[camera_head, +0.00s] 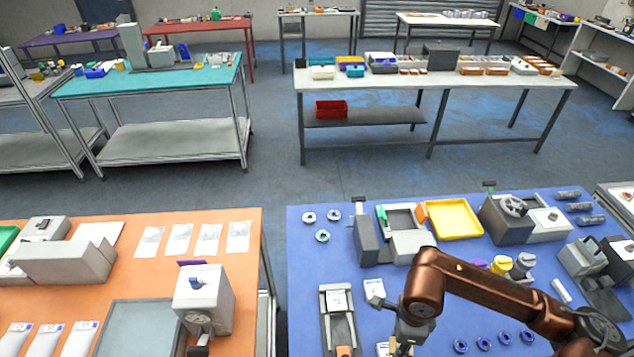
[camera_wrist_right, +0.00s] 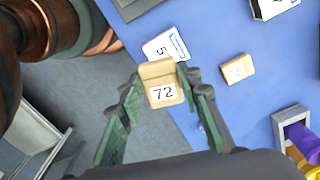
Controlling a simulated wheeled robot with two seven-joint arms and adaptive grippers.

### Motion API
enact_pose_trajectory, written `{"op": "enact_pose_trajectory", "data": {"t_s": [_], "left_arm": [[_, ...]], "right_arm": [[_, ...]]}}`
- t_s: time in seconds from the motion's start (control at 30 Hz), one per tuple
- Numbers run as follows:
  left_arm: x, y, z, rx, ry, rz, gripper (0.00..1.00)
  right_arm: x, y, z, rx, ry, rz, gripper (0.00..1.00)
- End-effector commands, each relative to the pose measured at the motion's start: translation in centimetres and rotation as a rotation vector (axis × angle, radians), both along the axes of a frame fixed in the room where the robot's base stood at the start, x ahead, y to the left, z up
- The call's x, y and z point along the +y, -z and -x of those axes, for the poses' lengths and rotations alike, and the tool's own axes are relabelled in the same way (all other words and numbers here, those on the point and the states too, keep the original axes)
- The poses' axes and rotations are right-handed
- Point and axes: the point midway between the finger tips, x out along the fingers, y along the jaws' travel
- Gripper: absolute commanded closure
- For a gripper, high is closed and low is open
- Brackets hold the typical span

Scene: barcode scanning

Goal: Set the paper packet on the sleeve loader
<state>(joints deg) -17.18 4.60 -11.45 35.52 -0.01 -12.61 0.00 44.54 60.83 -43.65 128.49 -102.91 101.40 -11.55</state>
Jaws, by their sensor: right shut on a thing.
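My right gripper (camera_wrist_right: 162,88) is shut on a tan paper packet (camera_wrist_right: 163,93) with a white label reading 72. The packet sits between the green fingertips, above the edge of the blue table. In the head view my right gripper (camera_head: 402,335) hangs low over the blue table; the held packet cannot be made out clearly there. A grey frame with two rails (camera_head: 326,318), possibly the sleeve loader, stands left of the gripper with a white labelled piece on it. I cannot be sure which device is the sleeve loader. My left gripper is not in view.
A white packet marked 5 (camera_wrist_right: 166,45) and a small tan packet (camera_wrist_right: 237,69) lie on the blue table (camera_head: 305,275) near the gripper. Blue rings (camera_head: 482,343) lie right of it. A yellow tray (camera_head: 453,219) and grey devices stand behind. An orange table (camera_head: 150,270) is at left.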

Motion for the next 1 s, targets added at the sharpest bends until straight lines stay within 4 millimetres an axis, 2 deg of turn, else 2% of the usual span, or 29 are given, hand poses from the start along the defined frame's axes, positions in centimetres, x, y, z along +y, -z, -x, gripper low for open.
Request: {"op": "enact_pose_trajectory", "data": {"t_s": [1.0], "left_arm": [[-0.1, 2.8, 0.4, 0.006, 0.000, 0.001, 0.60]], "right_arm": [[-0.5, 0.8, -7.5, -0.002, -1.493, -0.019, 0.93]]}}
